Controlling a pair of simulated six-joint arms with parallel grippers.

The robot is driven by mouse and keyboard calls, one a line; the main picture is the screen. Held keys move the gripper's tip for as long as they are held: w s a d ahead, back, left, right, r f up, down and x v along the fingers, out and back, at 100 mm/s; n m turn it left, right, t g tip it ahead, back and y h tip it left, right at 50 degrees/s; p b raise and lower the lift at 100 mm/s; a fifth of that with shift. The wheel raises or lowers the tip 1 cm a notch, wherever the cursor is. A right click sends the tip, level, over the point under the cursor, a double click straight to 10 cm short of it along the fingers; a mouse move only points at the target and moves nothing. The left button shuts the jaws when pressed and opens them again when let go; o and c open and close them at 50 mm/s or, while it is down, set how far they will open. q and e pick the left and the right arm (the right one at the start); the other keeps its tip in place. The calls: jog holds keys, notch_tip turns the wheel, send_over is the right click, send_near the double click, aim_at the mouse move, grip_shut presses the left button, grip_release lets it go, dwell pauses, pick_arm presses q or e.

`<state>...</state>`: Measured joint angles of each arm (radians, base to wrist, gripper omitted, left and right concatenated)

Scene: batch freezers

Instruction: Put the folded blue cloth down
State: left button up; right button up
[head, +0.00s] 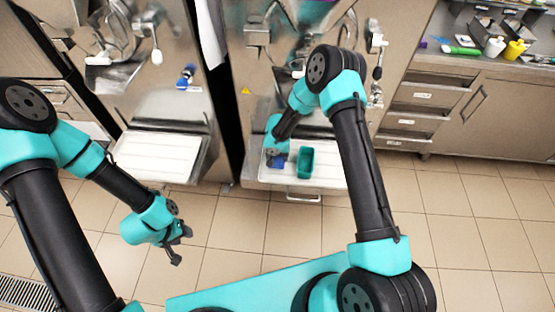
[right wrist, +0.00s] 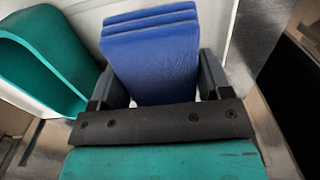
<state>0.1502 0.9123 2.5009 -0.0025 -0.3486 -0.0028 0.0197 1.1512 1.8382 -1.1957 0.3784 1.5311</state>
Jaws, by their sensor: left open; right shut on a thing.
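The folded blue cloth (right wrist: 155,60) is between the fingers of my right gripper (right wrist: 160,90) in the right wrist view. The fingers are shut on it. In the head view my right gripper (head: 275,156) is low over the white tray (head: 330,182) of the middle machine, and a bit of the blue cloth (head: 280,161) shows beneath it. I cannot tell whether the cloth touches the tray. My left gripper (head: 178,248) is open and empty above the tiled floor.
A teal container (head: 306,162) stands on the same tray, just right of the cloth. Another machine with a white tray (head: 160,157) is at the left. A counter at the right holds a yellow bottle (head: 514,50) and other items.

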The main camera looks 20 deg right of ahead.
aim_at(278, 159)
jog(key=shift+w+f, duration=0.2)
jog(key=shift+f, duration=1.4)
jog(key=shift+f, duration=0.3)
jog(key=o, duration=1)
jog(key=shift+c, duration=0.2)
jog(key=shift+r, duration=0.1)
notch_tip(278, 159, up, 18)
jog(key=shift+s+f, duration=0.25)
jog(key=shift+s, duration=0.05)
jog(key=shift+d, duration=0.1)
